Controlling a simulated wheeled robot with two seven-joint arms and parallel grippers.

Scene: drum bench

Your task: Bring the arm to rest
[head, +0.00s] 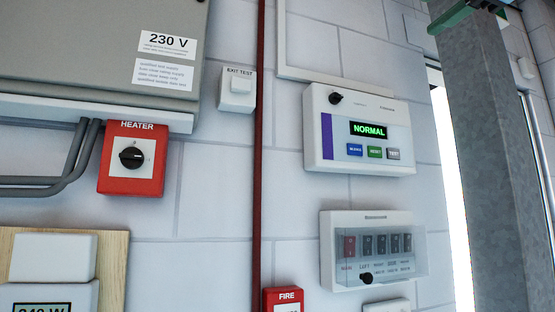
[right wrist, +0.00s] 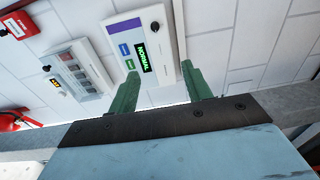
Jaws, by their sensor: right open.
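My right gripper (right wrist: 160,69) shows in the right wrist view with its two green fingers spread apart and nothing between them. Beyond the fingertips is the white alarm panel (right wrist: 165,20) with its lit NORMAL display; I see no contact. In the head view, part of a green finger of this gripper (head: 462,12) shows at the top right edge, in front of the grey post. Most of that arm is outside the head view. My left gripper is in neither view.
A mottled grey post (head: 495,150) stands at the right, close to my right gripper. The wall bears the alarm panel (head: 318,150), a covered switch box (head: 335,225), a red heater switch (head: 130,180), an exit test button (head: 237,88) and a thin red pipe (head: 259,200).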

